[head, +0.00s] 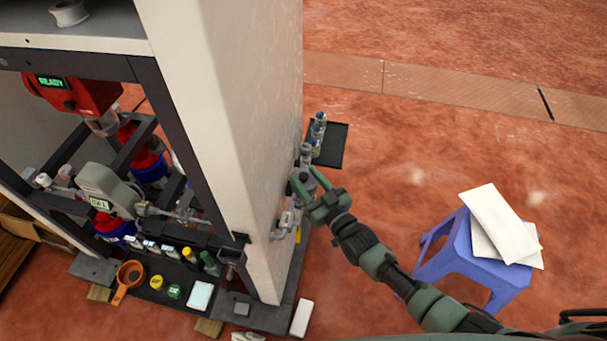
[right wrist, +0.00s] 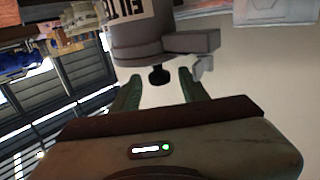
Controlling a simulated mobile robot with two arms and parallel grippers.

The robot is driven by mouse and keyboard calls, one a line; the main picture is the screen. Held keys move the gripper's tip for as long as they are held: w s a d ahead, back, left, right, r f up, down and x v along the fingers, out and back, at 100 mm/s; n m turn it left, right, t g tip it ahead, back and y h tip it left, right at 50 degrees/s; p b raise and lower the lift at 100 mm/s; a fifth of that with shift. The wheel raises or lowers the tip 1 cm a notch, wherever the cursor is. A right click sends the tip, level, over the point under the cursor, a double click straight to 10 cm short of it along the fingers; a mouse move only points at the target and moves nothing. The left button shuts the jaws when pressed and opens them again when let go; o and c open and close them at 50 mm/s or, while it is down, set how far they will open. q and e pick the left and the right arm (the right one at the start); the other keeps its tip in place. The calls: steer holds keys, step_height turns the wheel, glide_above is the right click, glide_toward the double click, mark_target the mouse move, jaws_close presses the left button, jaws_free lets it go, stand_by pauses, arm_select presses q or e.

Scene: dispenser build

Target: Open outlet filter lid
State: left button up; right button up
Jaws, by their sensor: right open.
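In the right wrist view a grey cylindrical housing (right wrist: 135,40) carries an upside-down label of which only part is readable. A small dark knob (right wrist: 159,75) sticks out of its near end, and a grey block (right wrist: 190,42) sits at its side. My right gripper (right wrist: 160,78) is open, its two green fingers on either side of the knob, with a gap visible to each finger. In the head view my right gripper (head: 309,181) is at the right side of the white cabinet and partly covers the fittings there. My left gripper is not in view.
The white cabinet (head: 225,110) stands close to the left of my right gripper. A dark shelf (head: 332,150) with small bottles juts out behind it. A blue stool (head: 455,253) with white sheets (head: 495,222) stands to the right. Open red floor lies between.

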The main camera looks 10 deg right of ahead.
steer(key=shift+x, duration=0.8)
jaws_close()
stand_by(0.9)
